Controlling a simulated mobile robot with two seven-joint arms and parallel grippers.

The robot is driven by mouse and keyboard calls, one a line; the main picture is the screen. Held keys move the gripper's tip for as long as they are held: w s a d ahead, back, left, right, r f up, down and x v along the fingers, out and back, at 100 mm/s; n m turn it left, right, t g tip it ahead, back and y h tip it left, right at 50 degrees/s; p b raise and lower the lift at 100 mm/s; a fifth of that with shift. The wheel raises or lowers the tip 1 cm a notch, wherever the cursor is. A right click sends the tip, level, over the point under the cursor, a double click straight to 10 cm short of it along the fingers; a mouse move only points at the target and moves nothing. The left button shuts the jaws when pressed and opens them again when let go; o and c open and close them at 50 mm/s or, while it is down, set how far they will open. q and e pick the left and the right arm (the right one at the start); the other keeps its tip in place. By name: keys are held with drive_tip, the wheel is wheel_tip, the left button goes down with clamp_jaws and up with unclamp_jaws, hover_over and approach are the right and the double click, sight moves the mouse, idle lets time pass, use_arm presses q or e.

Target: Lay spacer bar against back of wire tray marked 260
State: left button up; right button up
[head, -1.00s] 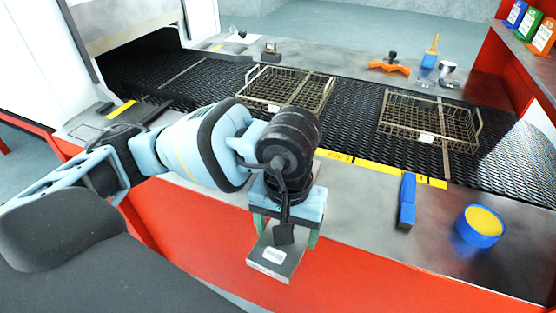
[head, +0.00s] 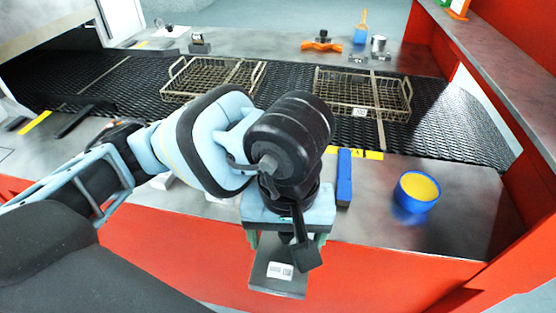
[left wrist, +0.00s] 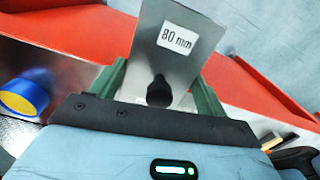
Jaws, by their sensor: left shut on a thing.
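My left gripper (head: 286,243) is shut on a grey flat spacer bar (head: 272,288) with a white label. In the left wrist view the bar (left wrist: 168,75) sits between the green fingers and its label reads 80 mm. It hangs in front of the red front panel, short of the counter. Two wire trays rest on the black mesh belt: a left tray (head: 212,93) and a right tray (head: 330,105). The right tray has a white tag on its front, too small to read. No 260 mark is legible. My right gripper is out of view.
A blue bar (head: 344,178) and a blue round container with yellow inside (head: 417,190) stand on the near metal counter (head: 385,225). An orange-handled item (head: 322,44), a metal cup (head: 378,44) and a blue-orange brush (head: 361,30) are on the far ledge. A red wall bounds the right.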

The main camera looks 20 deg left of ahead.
use_arm(q)
drive_tip(key=w, duration=0.4)
drive_tip(key=w+a, duration=0.1)
drive_tip(key=w, duration=0.4)
drive_tip(key=w+f, duration=0.1)
drive_tip(key=w, duration=0.4)
drive_tip(key=shift+a+f+p, duration=0.1)
drive_tip(key=shift+a+p, duration=0.25)
drive_tip(key=shift+p, duration=0.05)
drive_tip(key=shift+w, duration=0.35)
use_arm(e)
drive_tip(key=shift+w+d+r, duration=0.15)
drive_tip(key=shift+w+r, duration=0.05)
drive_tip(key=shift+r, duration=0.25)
use_arm(q)
drive_tip(key=shift+w+a, duration=0.1)
drive_tip(key=shift+w, duration=0.2)
wheel_tip(320, 180, down, 4)
drive_tip(key=shift+w+r+p, duration=0.1)
drive_tip(key=shift+r+p, duration=0.1)
drive_tip(key=shift+p, duration=0.1)
drive_tip(key=shift+f, duration=0.25)
drive_tip(key=o, duration=0.9)
drive_tip(key=shift+o, duration=0.6)
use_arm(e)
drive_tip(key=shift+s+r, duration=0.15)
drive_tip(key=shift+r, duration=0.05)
